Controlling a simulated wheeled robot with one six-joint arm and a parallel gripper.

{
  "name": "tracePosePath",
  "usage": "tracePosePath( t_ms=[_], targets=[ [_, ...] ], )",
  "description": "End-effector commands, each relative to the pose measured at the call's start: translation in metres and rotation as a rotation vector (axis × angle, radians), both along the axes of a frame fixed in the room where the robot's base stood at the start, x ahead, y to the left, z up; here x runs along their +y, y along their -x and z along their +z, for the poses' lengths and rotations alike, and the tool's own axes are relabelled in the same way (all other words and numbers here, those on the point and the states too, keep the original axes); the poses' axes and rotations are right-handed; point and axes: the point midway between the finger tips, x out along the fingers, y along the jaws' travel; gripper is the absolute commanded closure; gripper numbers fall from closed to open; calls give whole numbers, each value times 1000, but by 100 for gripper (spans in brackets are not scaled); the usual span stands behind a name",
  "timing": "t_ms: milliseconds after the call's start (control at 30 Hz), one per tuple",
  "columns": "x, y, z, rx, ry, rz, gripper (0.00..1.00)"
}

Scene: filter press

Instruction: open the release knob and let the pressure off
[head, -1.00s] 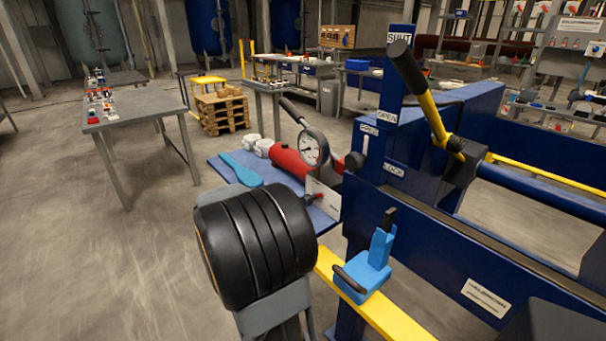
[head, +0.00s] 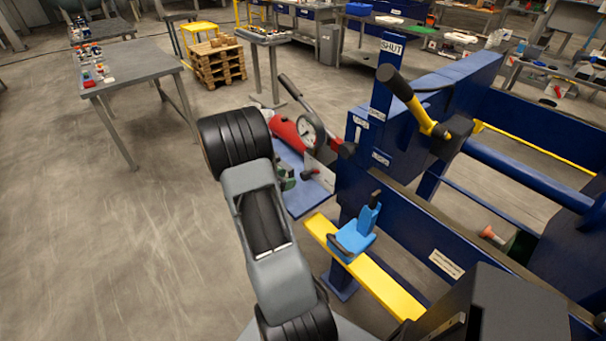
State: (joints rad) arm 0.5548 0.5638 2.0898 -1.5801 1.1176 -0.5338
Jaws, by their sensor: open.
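The red pump cylinder (head: 287,131) lies on a blue stand at centre, with a round white-faced gauge (head: 307,133) and a black-gripped lever (head: 292,88). A small dark red knob (head: 311,174) shows at the pump's near end, by a white plate (head: 318,171). It is small, and I cannot tell whether it is open or closed. I cannot read the gauge needle. My arm's grey and black links cover the left part of the pump and its stand. My gripper is not in view.
A blue post with a SHUT label (head: 391,47) and a yellow-and-black lever (head: 414,100) stands right of the pump. A blue bracket (head: 355,237) sits on a yellow bar (head: 380,287) in front. A grey table (head: 130,64) is at left. Open floor lies between.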

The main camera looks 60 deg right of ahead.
Motion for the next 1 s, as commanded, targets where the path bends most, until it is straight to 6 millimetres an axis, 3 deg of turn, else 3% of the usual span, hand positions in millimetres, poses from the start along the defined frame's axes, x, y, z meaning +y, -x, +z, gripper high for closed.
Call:
tracePosePath(
  t_ms=[200, 500, 1000],
  targets=[
    [-37, 13, -15, 1, 0, -4, 50],
    [-68, 22, -28, -1, 0, -1, 50],
    [-74, 25, -32, -1, 0, 1, 53]
  ],
)
